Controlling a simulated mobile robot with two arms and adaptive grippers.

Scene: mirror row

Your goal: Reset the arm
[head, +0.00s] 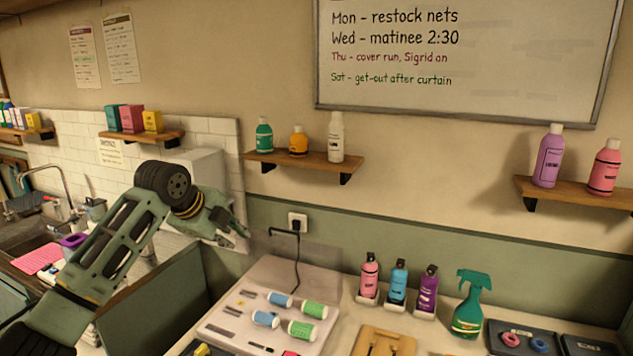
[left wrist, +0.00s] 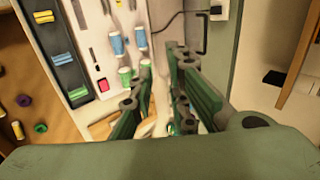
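My left arm comes in from the left in the head view, bent at a dark round joint. My left gripper (head: 236,230) is raised in front of the wall, left of the white outlet. In the left wrist view my left gripper (left wrist: 160,62) has its two green fingers apart, with nothing held between them. Below it are a pale board and counter. My right arm and gripper are not in view.
A pale board (head: 236,311) holds several blue and green rolls. A black cable (head: 297,262) hangs from the outlet (head: 297,221). A wall shelf (head: 300,160) is above the board.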

